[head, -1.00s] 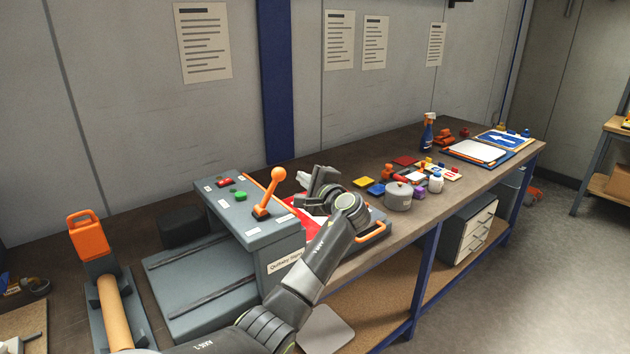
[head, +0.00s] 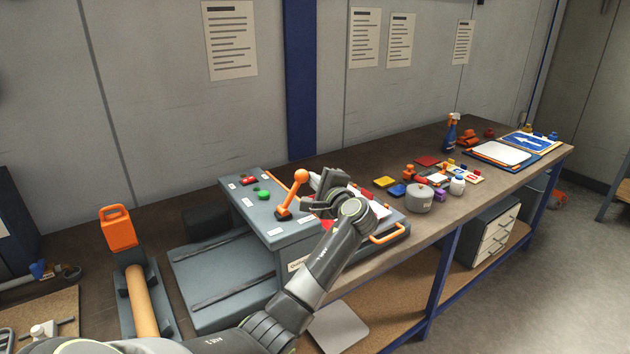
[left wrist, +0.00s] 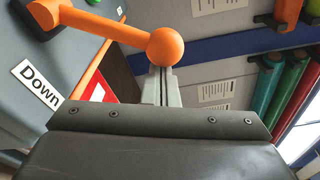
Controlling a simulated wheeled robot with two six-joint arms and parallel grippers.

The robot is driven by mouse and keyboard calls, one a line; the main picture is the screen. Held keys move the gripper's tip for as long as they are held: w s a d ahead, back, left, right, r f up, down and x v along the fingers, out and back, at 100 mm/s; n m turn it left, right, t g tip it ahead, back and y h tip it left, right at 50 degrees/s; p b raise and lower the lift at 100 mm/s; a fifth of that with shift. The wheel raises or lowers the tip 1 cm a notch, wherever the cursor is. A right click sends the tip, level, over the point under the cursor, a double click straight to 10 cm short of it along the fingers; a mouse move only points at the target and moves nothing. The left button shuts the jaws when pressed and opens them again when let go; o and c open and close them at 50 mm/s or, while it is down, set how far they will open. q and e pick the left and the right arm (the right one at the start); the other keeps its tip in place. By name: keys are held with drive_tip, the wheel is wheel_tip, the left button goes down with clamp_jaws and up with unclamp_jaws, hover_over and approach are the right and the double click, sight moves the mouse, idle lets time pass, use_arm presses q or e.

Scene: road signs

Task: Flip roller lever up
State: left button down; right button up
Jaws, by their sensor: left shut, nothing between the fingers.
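The roller lever (head: 291,195) is an orange arm with a ball knob on top of the grey machine (head: 262,212), tilted up and to the right in the head view. In the left wrist view its orange ball (left wrist: 165,46) sits in front of my fingers, with the arm running to the upper left. A "Down" label (left wrist: 38,85) lies beside it. My left gripper (head: 317,181) is shut and empty, close to the right of the knob. Its fingers (left wrist: 160,88) also show just below the ball; I cannot tell whether they touch it. My right gripper is not in view.
Green and red buttons (head: 262,194) sit left of the lever. An orange-handled tray (head: 387,233) is partly hidden behind my arm. A wooden cylinder (head: 141,301) lies at the left.

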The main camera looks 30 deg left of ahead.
use_arm(q)
drive_tip(key=shift+s+a+r+n, duration=0.1)
drive_tip(key=shift+s+r+n, duration=0.15)
drive_tip(key=shift+n, duration=0.25)
drive_tip(key=shift+r, duration=0.1)
drive_tip(key=shift+s+a+r+n+b, duration=0.3)
drive_tip(key=shift+s+r+n+b, duration=0.35)
drive_tip(key=shift+n, duration=0.35)
drive_tip(key=s+a+r+n+y+b, duration=0.1)
drive_tip(key=s+a+n+b, duration=0.3)
drive_tip(key=s+n, duration=0.5)
drive_tip(key=shift+s+n+b, duration=0.35)
drive_tip(key=shift+n+b, duration=0.35)
drive_tip(key=shift+b, duration=0.6)
drive_tip(key=shift+f+y, duration=0.1)
drive_tip(key=shift+y, duration=0.2)
